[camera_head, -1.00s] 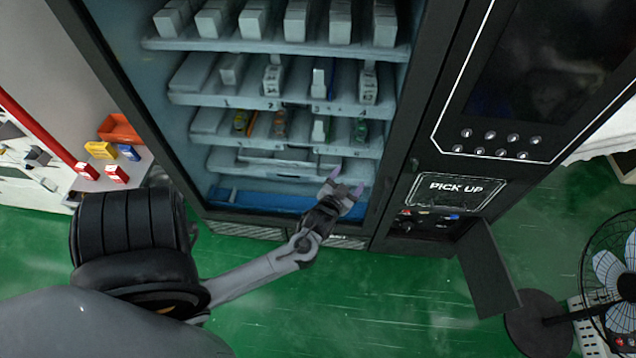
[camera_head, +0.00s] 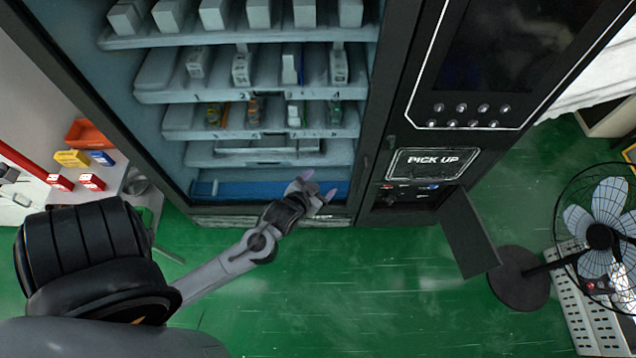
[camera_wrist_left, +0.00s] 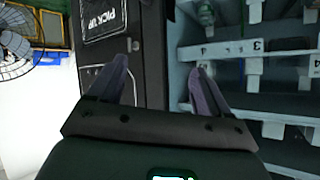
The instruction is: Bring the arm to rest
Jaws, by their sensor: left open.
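My left gripper (camera_head: 319,188) is open and empty in the head view, in front of the lower part of the vending machine (camera_head: 365,165). It is near the blue strip (camera_head: 235,189) at the bottom of the display and left of the pick-up compartment. In the left wrist view my left gripper (camera_wrist_left: 160,85) shows two purple fingers spread apart with nothing between them. Behind them are the machine's dark frame and shelves (camera_wrist_left: 225,50). My right gripper is not in view.
The PICK UP compartment (camera_head: 405,198) has its door (camera_head: 468,240) hanging open. A fan (camera_head: 600,237) stands at the right. A side shelf (camera_head: 105,180) with small boxes is at the left. The green floor (camera_head: 380,300) in front is mostly clear.

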